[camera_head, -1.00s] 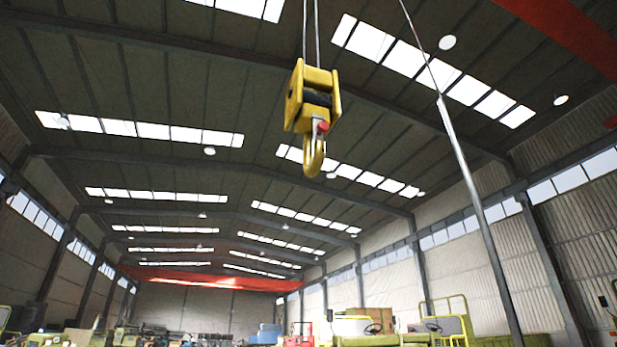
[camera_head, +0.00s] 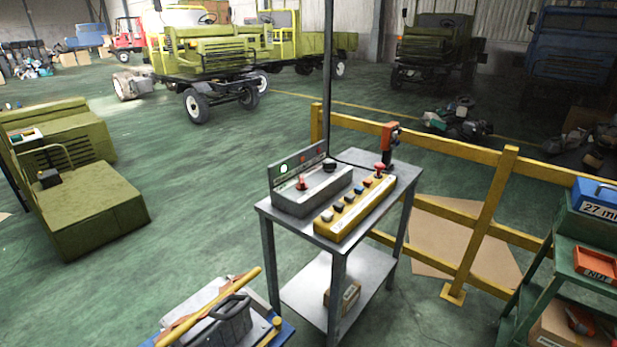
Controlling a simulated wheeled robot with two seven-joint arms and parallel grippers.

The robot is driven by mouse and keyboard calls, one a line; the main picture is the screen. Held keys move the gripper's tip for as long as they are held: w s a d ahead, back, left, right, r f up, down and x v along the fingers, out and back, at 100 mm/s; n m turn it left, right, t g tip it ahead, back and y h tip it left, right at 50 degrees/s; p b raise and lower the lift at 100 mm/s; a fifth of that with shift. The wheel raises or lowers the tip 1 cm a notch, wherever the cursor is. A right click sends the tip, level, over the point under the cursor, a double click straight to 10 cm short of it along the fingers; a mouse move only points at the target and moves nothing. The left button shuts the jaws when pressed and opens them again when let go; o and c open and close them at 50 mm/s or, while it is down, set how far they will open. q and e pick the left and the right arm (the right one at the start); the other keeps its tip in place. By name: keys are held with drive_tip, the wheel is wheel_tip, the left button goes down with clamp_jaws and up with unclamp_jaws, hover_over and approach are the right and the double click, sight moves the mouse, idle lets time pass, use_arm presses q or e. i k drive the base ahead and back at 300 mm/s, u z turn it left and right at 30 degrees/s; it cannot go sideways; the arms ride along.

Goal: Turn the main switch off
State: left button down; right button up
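A grey control box (camera_head: 312,187) stands on a metal stand (camera_head: 362,163). Its upright back panel carries a lit green lamp (camera_head: 284,169) and other small marks. On its top are a red switch or knob (camera_head: 301,183) and a black knob (camera_head: 329,165). I cannot tell which is the main switch. A yellow pendant box (camera_head: 354,209) with a row of several dark, white and blue buttons and a red knob (camera_head: 379,171) lies beside it, at the front right. Neither of my grippers is in view.
An orange-red handheld device (camera_head: 390,139) stands at the stand's back corner. A pole rises behind the stand. A yellow railing (camera_head: 487,214) runs behind and right. A tool cart (camera_head: 568,224) is at right, a cluttered blue-edged table (camera_head: 285,335) in front. Green floor lies open at left.

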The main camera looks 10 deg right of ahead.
sight(302, 186)
drive_tip(key=z, duration=2.6)
drive_tip(key=k, duration=0.8)
drive_tip(key=u, duration=0.95)
drive_tip(key=i, duration=0.5)
drive_tip(key=u, duration=0.05)
